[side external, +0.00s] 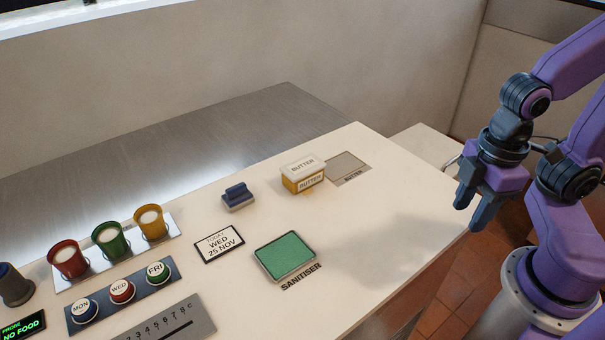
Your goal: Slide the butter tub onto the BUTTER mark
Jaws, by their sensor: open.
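The butter tub (303,174) is a small yellow box with a white lid, labelled BUTTER on its top and front. It stands upright on the pale counter, just left of the BUTTER mark. The BUTTER mark (349,166) is a grey rectangle on the counter with the word along its front edge. The tub's right side is close to the mark's left edge; I cannot tell if they touch. My gripper (472,213) is open and empty, pointing down near the counter's right edge, well to the right of the tub and mark.
A blue-handled block (238,197) stands left of the tub. A green SANITISER pad (285,256) and a date card (220,244) lie nearer the front. Coloured cups (109,238) and day buttons (121,291) are at left. Counter between mark and gripper is clear.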

